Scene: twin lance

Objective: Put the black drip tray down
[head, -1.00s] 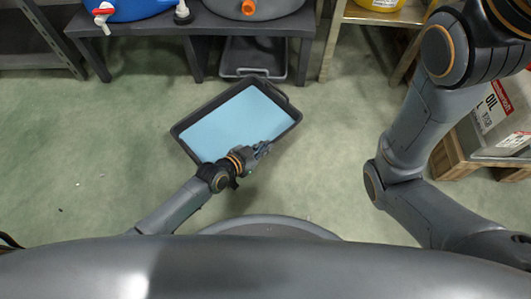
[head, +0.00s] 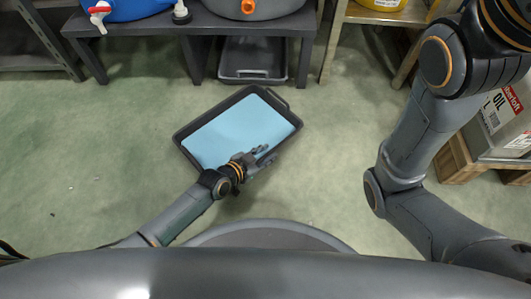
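The black drip tray (head: 187,136) appears to lie flat on the green floor in the head view, turned slightly, with its handle at the far right corner. A light blue surface (head: 238,130) fills its inside. My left gripper (head: 266,158) is at the tray's near right rim. Its fingers are spread apart with a gap between them, and I see nothing clamped there. Whether a finger still touches the rim cannot be told. My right arm comes in at the right and runs up out of the picture, so its gripper is not shown.
A dark bench (head: 245,24) with blue and grey drums stands at the back, with another black tray (head: 253,62) beneath it. A wooden stand (head: 345,16) is to its right. An oil can (head: 500,120) sits on a pallet at the right. The floor left of the tray is clear.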

